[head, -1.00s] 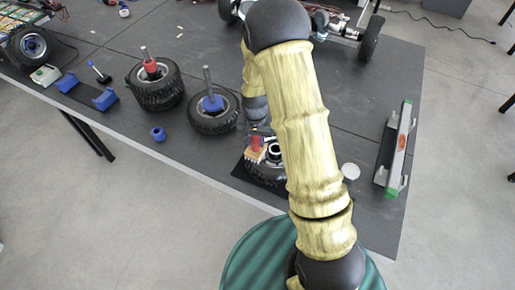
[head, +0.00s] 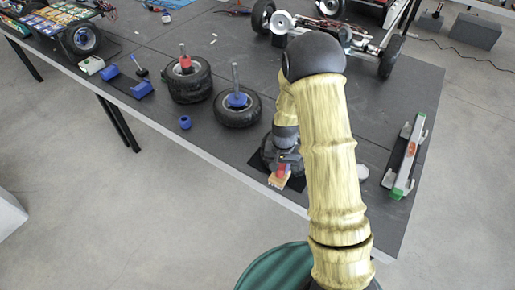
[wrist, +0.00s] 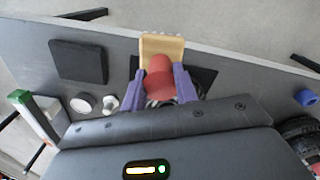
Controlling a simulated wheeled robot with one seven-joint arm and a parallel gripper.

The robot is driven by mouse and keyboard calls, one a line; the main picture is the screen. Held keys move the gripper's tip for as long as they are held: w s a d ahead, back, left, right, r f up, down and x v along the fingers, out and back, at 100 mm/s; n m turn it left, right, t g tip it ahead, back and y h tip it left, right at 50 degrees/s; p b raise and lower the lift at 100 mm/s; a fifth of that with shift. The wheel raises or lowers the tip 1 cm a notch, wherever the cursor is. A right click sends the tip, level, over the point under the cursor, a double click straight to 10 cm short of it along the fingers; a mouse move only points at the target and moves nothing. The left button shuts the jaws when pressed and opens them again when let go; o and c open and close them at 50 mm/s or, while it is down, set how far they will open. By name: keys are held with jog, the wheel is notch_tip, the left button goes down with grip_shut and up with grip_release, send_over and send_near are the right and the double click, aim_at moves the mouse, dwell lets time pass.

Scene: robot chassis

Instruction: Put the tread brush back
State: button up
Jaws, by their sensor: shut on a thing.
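The tread brush has a red handle (wrist: 158,82) and a tan block (wrist: 162,46); in the head view its tan block (head: 279,181) shows near the table's front edge. My gripper (wrist: 158,73) is shut on the red handle, one blue-purple finger on each side. Whether the brush touches the mat or the table, I cannot tell.
Tyres with a blue-hubbed (head: 238,112) and a red-hubbed post (head: 185,80) stand to the left. A blue ring (head: 185,122) lies near the front edge. A green-ended rail (head: 408,160) lies right. A dark square pad (wrist: 78,62) and white disc (wrist: 82,103) lie on the table.

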aim_at(286, 182)
jog(key=d+f+n, duration=0.1)
jog(key=f, duration=0.2)
jog(key=f+n+b, duration=0.1)
jog(key=f, duration=0.1)
jog(key=s+d+f, duration=0.1)
jog(key=f, duration=0.2)
jog(key=shift+d+f+n+b, duration=0.3)
jog(key=shift+f+n+b, duration=0.05)
jog(key=shift+n+b, duration=0.05)
jog(key=shift+a, duration=0.2)
